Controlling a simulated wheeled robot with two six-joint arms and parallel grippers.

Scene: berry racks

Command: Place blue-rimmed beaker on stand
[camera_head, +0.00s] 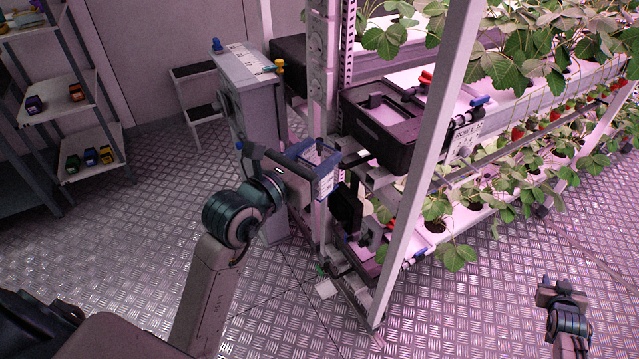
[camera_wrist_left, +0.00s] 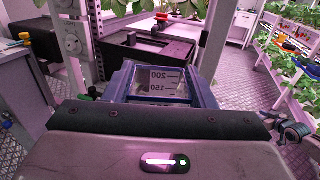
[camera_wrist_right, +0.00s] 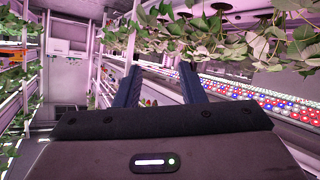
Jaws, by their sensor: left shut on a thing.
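The blue-rimmed beaker (camera_head: 326,178) is clear with dark volume marks and is held in the air beside the rack post. In the left wrist view the beaker (camera_wrist_left: 166,84) shows its marks, mirrored, between the fingers. My left gripper (camera_head: 318,165) is shut on it. My right gripper (camera_head: 550,287) is low at the right, far from the beaker; in the right wrist view its two blue fingers (camera_wrist_right: 158,85) are apart with nothing between them. I cannot tell for certain which surface is the stand; a grey cabinet (camera_head: 245,65) with a pale top stands behind the beaker.
A black box (camera_head: 378,135) sits on the rack just right of the beaker. A slanted white post (camera_head: 428,150) stands in front of the strawberry rack. A shelf (camera_head: 62,105) with small coloured items is at the left. The metal floor (camera_head: 150,240) is largely clear.

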